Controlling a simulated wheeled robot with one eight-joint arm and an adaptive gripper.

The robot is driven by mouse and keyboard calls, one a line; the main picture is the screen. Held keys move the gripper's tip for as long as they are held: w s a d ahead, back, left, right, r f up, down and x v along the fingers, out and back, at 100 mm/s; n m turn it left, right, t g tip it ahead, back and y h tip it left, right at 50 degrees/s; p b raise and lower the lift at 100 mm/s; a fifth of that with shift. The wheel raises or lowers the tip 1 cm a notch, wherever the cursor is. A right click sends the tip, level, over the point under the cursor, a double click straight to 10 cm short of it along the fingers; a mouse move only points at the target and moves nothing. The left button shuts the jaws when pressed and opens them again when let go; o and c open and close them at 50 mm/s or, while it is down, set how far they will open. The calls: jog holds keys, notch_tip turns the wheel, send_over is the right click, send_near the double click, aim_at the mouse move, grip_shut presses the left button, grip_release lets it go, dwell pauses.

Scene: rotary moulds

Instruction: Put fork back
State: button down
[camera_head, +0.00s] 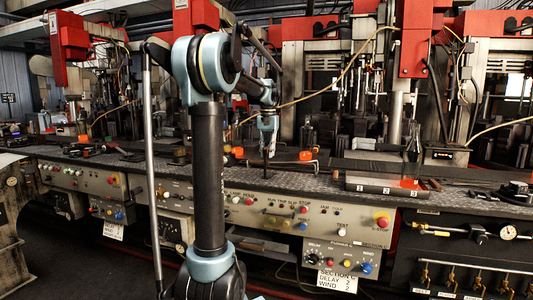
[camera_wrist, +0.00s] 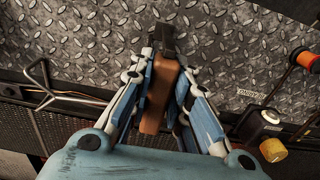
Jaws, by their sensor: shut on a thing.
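My gripper (camera_head: 267,152) hangs pointing down over the patterned metal bench top, near the middle of the head view. In the wrist view my gripper (camera_wrist: 165,75) is shut on the fork (camera_wrist: 154,108), seen as a brown handle with a dark end. The handle lies between the two blue and white fingers, and the dark end points to the top of the picture. The fork's tines cannot be made out. In the head view the fork is too small and dark to tell from the fingertips. I cannot tell whether it touches the bench.
A grey block marked 1, 2, 3 (camera_head: 388,190) stands on the bench to the right, with a clear bottle (camera_head: 413,142) by it. An orange spool (camera_wrist: 306,60) and a brass-coloured knob (camera_wrist: 273,150) are at the right of the wrist view. Red machines stand behind.

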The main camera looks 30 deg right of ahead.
jog(key=c, duration=1.5)
grip_release()
jog(key=shift+f, duration=0.1)
notch_tip(320, 180, up, 12)
jog(key=shift+r, duration=0.15)
jog(key=s+a+f+n, duration=0.2)
jog(key=a+f, duration=0.3)
jog(key=a, duration=0.4)
jog(key=s+a+f+n+t, duration=0.1)
jog(key=s+a+f, duration=0.25)
jog(key=a, duration=0.55)
jog(key=s+a+f+n, duration=0.1)
jog(key=a+f+n, duration=0.1)
jog(key=a+f, duration=0.5)
jog(key=s+a+f+n, duration=0.1)
jog(key=s+a+f, duration=0.4)
jog(key=f, duration=0.2)
jog(key=s+a+f+n, duration=0.2)
jog(key=s+a+f, duration=0.3)
jog(key=f, duration=0.3)
jog(key=s+a+f+n+t, duration=0.1)
jog(key=s+a+f+n, duration=0.1)
jog(key=s+a+f, duration=0.3)
jog(key=shift+s+a+f, duration=0.1)
jog(key=shift+s+f, duration=0.35)
jog(key=shift+f, duration=0.2)
jog(key=shift+s+a+f, duration=0.1)
jog(key=shift+s+f, duration=0.3)
jog(key=shift+f, duration=0.2)
